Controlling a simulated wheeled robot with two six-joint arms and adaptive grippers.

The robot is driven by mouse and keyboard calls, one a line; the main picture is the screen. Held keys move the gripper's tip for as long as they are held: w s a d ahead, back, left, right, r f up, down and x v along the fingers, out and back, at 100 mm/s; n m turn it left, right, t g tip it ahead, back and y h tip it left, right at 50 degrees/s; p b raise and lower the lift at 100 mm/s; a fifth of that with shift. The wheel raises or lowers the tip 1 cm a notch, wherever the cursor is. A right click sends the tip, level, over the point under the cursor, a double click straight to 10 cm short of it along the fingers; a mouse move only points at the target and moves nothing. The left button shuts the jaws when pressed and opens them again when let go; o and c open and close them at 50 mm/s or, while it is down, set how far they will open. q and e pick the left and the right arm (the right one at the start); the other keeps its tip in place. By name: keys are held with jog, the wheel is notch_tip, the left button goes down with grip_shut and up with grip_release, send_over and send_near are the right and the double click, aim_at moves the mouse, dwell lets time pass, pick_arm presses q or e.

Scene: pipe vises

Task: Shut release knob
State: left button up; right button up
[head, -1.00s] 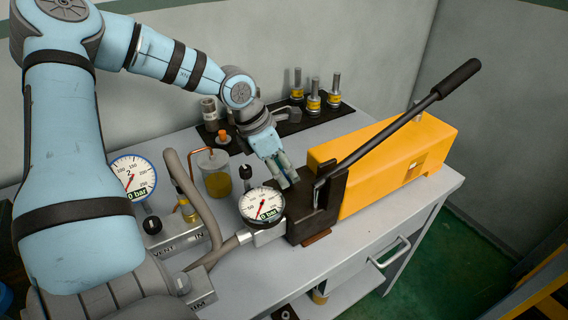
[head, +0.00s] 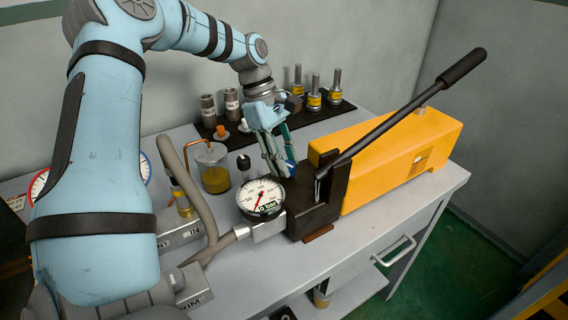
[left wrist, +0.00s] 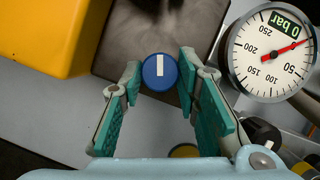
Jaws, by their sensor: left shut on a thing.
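The release knob (left wrist: 160,71) is round and blue with a white line across its top. It sits on the dark pump block (head: 322,205) and lies between the tips of my left gripper (left wrist: 160,73) in the left wrist view. The green-padded fingers are shut on the knob's sides. In the head view my left gripper (head: 280,168) points down at the block, beside the long lever, and mostly hides the knob. The white line runs up and down in the left wrist view. My right gripper is not in view.
A round gauge (head: 262,198) reading 0 bar stands close to the gripper. The yellow pump body (head: 400,160) and black lever (head: 410,110) lie to the right. Behind are a jar (head: 214,170) of yellow liquid and several metal fittings on a dark mat (head: 310,116).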

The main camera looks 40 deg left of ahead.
pick_arm(q)
jog(key=shift+w+m+g, duration=0.15)
jog(key=shift+m+g, duration=0.65)
jog(key=shift+m, duration=1.4)
jog(key=o, duration=1.2)
jog(key=shift+c, duration=0.2)
jog(key=shift+a, duration=0.1)
jog(key=v, duration=0.7)
jog(key=shift+r, duration=0.25)
